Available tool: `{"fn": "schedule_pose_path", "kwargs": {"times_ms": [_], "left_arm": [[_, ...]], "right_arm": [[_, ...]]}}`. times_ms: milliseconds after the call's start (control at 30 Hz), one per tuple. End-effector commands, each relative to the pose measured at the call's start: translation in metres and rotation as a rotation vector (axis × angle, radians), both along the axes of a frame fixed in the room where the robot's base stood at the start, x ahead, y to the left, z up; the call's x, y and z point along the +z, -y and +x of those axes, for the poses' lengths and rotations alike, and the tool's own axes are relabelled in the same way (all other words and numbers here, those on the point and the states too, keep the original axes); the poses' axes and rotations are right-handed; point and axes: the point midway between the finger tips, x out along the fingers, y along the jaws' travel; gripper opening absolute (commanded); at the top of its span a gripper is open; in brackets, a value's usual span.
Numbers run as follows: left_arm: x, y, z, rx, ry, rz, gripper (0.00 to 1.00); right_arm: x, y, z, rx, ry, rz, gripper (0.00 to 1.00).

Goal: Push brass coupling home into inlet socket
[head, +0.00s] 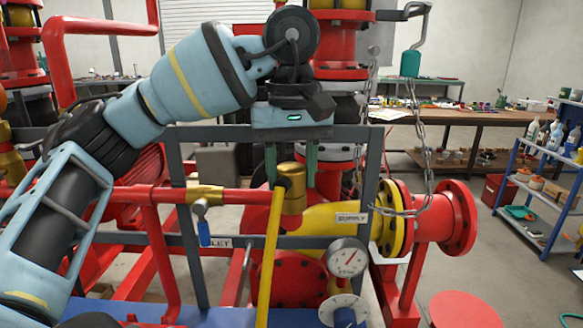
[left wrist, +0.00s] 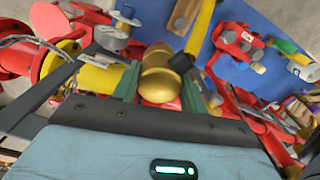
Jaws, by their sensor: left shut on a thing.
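The brass coupling (head: 293,198) is held between the two green fingers of my left gripper (head: 291,168), which points down from above. A yellow hose (head: 270,255) runs down from a black collar at its side. In the left wrist view the coupling (left wrist: 160,82) sits between the fingers (left wrist: 161,88), with the hose (left wrist: 201,28) leading away at the top. The red pipe with a brass valve body (head: 205,194) reaches toward the coupling from the left. I cannot make out the inlet socket's mouth or whether the coupling is touching it. My right gripper is out of view.
A grey frame (head: 367,165) stands around the coupling. Close by are the yellow SUPPLY pipe (head: 335,217), a pressure gauge (head: 347,257) and a hanging chain (head: 424,150). A blue-handled lever (head: 203,230) hangs under the valve. Open floor lies to the right, before a blue shelf (head: 545,185).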

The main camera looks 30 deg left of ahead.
Motion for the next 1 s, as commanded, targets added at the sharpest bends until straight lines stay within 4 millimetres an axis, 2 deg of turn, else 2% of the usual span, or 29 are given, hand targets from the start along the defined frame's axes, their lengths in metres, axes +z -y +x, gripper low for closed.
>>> {"fn": "schedule_pose_path", "kwargs": {"times_ms": [233, 267, 433, 767, 1000], "left_arm": [[-0.001, 0.0, 0.0, 0.0, -0.002, 0.001, 0.15], [-0.001, 0.0, 0.0, 0.0, -0.002, 0.001, 0.45], [-0.001, 0.0, 0.0, 0.0, -0.002, 0.001, 0.67], [-0.002, 0.0, 0.0, 0.0, -0.003, 0.002, 0.68], [0.032, 0.0, 0.0, 0.001, 0.004, 0.001, 0.68]], "right_arm": [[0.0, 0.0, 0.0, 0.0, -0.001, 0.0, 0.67], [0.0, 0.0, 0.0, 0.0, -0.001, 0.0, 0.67], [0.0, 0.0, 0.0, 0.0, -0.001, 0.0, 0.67], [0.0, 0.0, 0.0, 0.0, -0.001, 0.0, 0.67], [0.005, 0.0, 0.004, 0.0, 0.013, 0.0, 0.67]]}}
